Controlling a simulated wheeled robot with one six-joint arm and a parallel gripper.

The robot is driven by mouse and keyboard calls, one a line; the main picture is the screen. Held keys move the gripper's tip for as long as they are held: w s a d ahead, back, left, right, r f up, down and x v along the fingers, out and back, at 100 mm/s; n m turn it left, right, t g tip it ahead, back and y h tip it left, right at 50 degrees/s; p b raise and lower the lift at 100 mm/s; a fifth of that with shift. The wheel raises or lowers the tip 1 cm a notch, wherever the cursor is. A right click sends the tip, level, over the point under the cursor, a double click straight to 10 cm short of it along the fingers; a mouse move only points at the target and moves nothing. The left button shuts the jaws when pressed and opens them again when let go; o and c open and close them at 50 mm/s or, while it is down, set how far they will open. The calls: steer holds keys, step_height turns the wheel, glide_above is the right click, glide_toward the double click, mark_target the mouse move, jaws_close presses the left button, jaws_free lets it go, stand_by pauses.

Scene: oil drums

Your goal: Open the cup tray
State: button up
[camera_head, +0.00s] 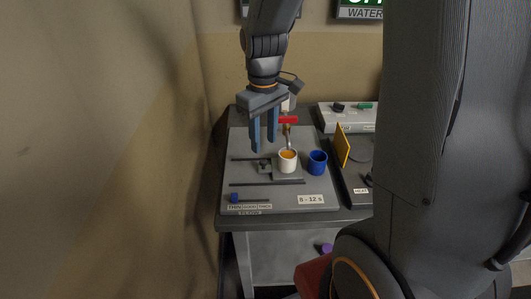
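My gripper (264,144) hangs over the left back part of a grey board, fingers pointing down. Its two fingers are apart with nothing seen between them. A white cup (287,165) with orange contents stands below a tap with a red handle (287,120), right of my gripper and apart from it. A blue cup (317,162) stands just right of the white one. The grey board (280,195) has dark slots, a small dark block (264,166) and a blue knob (234,198) at its front left. No part is clearly marked as the cup tray.
A yellow upright plate (343,146) and a dark unit labelled HEAT (361,190) stand right of the board. A white box (345,116) with black and green knobs is behind. A purple knob (326,248) shows below the table edge. My arm hides the right side.

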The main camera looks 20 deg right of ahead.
mark_target(263, 161)
steer(key=shift+w+d+f+n, duration=0.1)
steer(key=shift+w+n, duration=0.2)
steer(key=shift+w, duration=0.15)
steer(key=shift+f, duration=0.35)
steer(key=shift+f+p, duration=0.8)
steer(key=shift+f, duration=2.65)
jaws_close()
